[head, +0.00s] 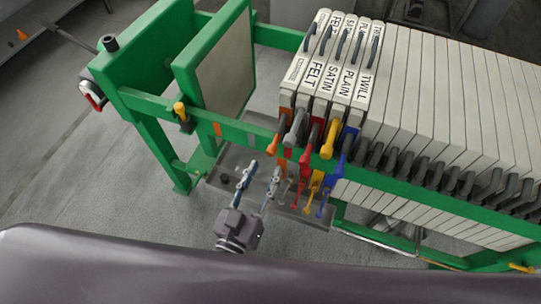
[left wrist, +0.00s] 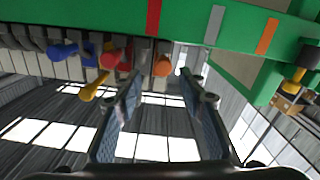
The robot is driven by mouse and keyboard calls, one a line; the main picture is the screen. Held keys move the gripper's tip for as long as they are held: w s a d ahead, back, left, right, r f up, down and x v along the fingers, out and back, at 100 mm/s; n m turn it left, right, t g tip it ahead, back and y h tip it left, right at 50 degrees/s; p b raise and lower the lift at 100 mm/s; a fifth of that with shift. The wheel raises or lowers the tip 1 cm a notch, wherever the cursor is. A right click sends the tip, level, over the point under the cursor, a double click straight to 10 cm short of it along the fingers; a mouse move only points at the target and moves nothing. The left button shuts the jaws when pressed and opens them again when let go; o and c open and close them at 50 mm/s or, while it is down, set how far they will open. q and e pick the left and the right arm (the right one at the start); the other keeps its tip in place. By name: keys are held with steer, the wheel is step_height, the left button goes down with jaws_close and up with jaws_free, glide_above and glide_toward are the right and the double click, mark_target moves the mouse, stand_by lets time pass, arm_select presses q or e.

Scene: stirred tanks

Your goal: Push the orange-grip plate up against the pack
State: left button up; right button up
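The orange grip (head: 279,145) sticks out at the left end of the plate pack (head: 420,90). In the left wrist view the orange grip (left wrist: 163,66) shows round, beyond and between my fingers. My left gripper (head: 263,172) is below and left of the grip in the head view, open and empty, apparently not touching it. It also shows open in the left wrist view (left wrist: 158,90). My right gripper is not in view.
A green rail (head: 235,131) runs along the plate ends. Red (head: 305,158), yellow (head: 329,139) and blue (head: 338,166) grips lie to the right. A green-framed pale end plate (head: 222,75) stands left, with open space before the pack. A metal tray (head: 222,180) lies below.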

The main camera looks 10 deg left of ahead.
arm_select(q)
steer(key=v, duration=0.4)
steer(key=shift+s, duration=0.1)
stand_by(0.4)
steer(key=s+a+f+m+g, duration=0.1)
steer(key=s+a+f+g, duration=0.15)
steer(key=f, duration=0.85)
steer(key=s+a+f+g+y, duration=0.1)
steer(key=s+f+g, duration=0.2)
steer(key=f, duration=0.8)
steer(key=s+a+f+m+g, duration=0.1)
steer(key=s+f+g, duration=0.15)
steer(key=f, duration=0.75)
steer(key=s+a+f+g+y, duration=0.1)
steer(key=s+a+f+g, duration=0.3)
steer(key=s+f, duration=0.5)
steer(key=s+a+f+g+y+b, duration=0.1)
steer(key=s+a+f+g, duration=0.3)
steer(key=s+a+f, duration=0.4)
steer(key=s+f+y, duration=0.1)
steer(key=s, duration=0.2)
steer(key=shift+a+f+y, duration=0.2)
steer(key=shift+y, duration=0.1)
steer(key=shift+c, duration=0.8)
steer(key=shift+w, duration=0.1)
steer(key=shift+c, duration=0.3)
